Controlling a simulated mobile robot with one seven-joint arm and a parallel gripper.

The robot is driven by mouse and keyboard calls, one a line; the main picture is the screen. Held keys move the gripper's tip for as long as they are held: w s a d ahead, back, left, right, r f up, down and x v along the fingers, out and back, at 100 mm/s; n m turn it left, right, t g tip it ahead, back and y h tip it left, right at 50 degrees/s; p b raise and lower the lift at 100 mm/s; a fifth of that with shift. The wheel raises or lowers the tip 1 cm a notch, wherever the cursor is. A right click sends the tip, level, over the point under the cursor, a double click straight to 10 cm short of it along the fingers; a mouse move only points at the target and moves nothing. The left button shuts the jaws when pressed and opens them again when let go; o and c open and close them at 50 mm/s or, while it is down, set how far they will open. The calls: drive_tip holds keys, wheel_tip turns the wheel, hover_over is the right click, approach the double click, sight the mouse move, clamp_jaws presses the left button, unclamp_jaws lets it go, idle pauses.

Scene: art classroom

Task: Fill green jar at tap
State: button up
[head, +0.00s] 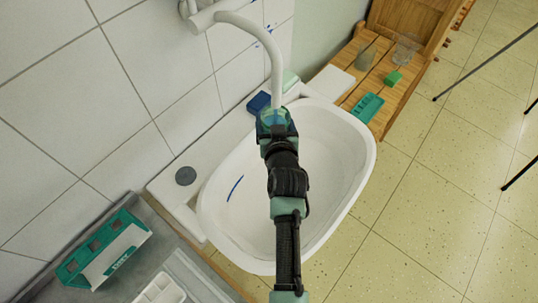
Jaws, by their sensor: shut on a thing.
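The white tap (276,68) comes out of the tiled wall and curves down over the white sink (330,205). My gripper (273,122) is shut on the green jar (271,115), a small see-through green vessel, at the far side of the basin. The jar appears directly below the end of the spout; the gap between them is hard to judge. My arm and gripper hide most of the jar, and I cannot see its contents. No water stream is visible.
A wooden stand (352,94) at the right holds a green dish (367,107), a green sponge (393,78) and clear glasses (405,50). A green-and-white box (103,248) stands at lower left.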

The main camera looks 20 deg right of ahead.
drive_tip(key=shift+r, duration=0.1)
drive_tip(key=s+a+p, duration=0.3)
drive_tip(key=s+p, duration=0.1)
drive_tip(key=s, duration=0.2)
drive_tip(key=shift+s+a+p, duration=0.25)
drive_tip(key=shift+a+p, duration=0.05)
drive_tip(key=shift+p, duration=0.05)
drive_tip(key=shift+s, duration=0.1)
idle(0.6)
drive_tip(key=s+a+p, duration=0.3)
drive_tip(key=s, duration=0.3)
idle(0.5)
drive_tip(key=shift+a, duration=0.15)
